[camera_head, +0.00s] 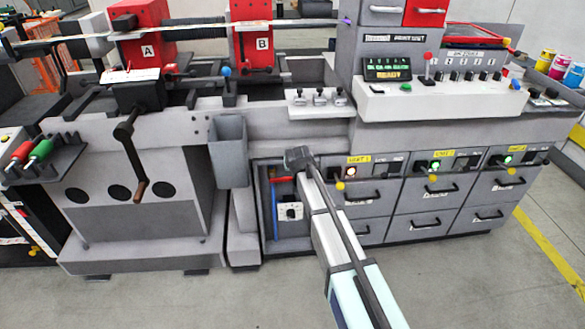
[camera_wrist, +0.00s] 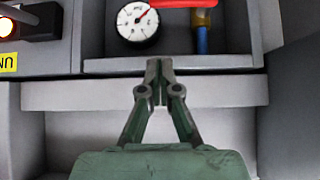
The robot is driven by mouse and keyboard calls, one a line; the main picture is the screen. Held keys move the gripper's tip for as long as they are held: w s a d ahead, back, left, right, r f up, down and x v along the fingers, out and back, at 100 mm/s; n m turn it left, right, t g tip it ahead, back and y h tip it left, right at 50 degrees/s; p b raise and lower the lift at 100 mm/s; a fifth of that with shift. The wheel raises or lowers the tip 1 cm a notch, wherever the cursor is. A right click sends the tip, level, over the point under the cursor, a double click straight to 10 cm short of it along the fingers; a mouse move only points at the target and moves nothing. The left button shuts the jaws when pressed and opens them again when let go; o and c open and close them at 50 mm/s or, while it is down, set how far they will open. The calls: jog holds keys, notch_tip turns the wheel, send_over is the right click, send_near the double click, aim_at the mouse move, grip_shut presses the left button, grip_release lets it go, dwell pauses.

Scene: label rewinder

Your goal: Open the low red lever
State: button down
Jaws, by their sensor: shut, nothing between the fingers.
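The red lever (camera_head: 283,179) is a short horizontal bar in the open compartment at the low left of the cabinet. In the wrist view the lever (camera_wrist: 183,3) is cut off by the top edge and sits by a blue pipe (camera_wrist: 202,42) with a brass-coloured part. My gripper (camera_wrist: 159,68) is shut and empty, its green fingers together in front of the compartment's edge, apart from the lever in the picture. In the head view my gripper (camera_head: 298,156) is a dark end at the compartment's upper right. My arm hides part of the compartment.
A round gauge (camera_wrist: 137,22) is beside the lever in the wrist view. A white box with a dark knob (camera_head: 290,212) is lower in the compartment. A grey bin (camera_head: 228,150) hangs left of it, and drawers (camera_head: 427,197) with handles are to the right.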

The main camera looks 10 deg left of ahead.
jog(key=w+a+f+p, duration=0.1)
jog(key=w+f, duration=0.4)
jog(key=f, duration=0.5)
jog(key=shift+w+a+p, duration=0.25)
jog(key=shift+w+p, duration=0.05)
jog(key=shift+p, duration=0.15)
jog(key=shift+a+f, duration=0.1)
